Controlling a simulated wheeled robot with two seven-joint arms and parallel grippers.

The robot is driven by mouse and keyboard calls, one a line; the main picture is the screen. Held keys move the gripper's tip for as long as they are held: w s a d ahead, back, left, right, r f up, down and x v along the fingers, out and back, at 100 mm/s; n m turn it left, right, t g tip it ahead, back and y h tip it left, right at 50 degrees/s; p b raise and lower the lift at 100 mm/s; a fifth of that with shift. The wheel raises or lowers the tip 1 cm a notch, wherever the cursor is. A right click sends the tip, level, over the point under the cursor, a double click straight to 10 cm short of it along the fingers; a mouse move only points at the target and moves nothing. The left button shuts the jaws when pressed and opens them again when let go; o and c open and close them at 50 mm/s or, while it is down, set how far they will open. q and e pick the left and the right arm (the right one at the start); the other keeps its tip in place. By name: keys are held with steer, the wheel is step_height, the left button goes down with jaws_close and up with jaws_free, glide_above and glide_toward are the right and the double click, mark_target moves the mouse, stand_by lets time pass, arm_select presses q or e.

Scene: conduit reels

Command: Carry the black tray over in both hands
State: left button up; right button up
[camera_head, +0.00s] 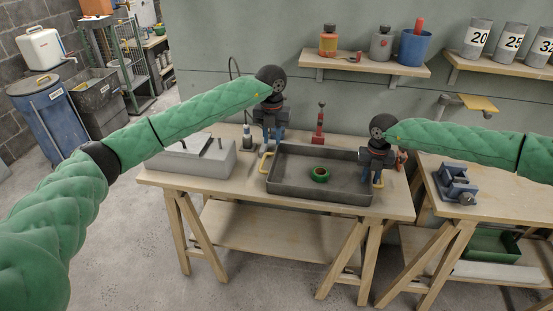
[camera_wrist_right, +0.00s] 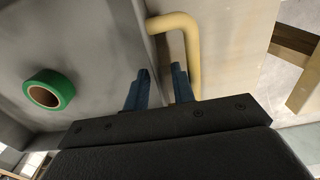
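The black tray (camera_head: 318,191) rests on the wooden workbench, with a yellow handle at each end. A green ring-shaped roll (camera_head: 319,174) lies inside it; the roll also shows in the right wrist view (camera_wrist_right: 49,91). My left gripper (camera_head: 269,145) points down just above the tray's left handle (camera_head: 265,163); its fingertips are too small to judge. My right gripper (camera_head: 374,176) is at the right handle (camera_head: 379,179). In the right wrist view its two fingers (camera_wrist_right: 160,78) are apart with nothing held between them, close beside the yellow handle (camera_wrist_right: 190,45).
A grey case (camera_head: 195,157) stands left of the tray on the workbench (camera_head: 240,190). A red tool (camera_head: 319,125) and a small bottle (camera_head: 247,138) stand behind. A blue vise (camera_head: 455,184) sits on the right-hand bench. A shelf (camera_head: 365,65) hangs above.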

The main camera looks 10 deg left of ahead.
step_height(320, 180, up, 11)
stand_by(0.4)
stand_by(0.4)
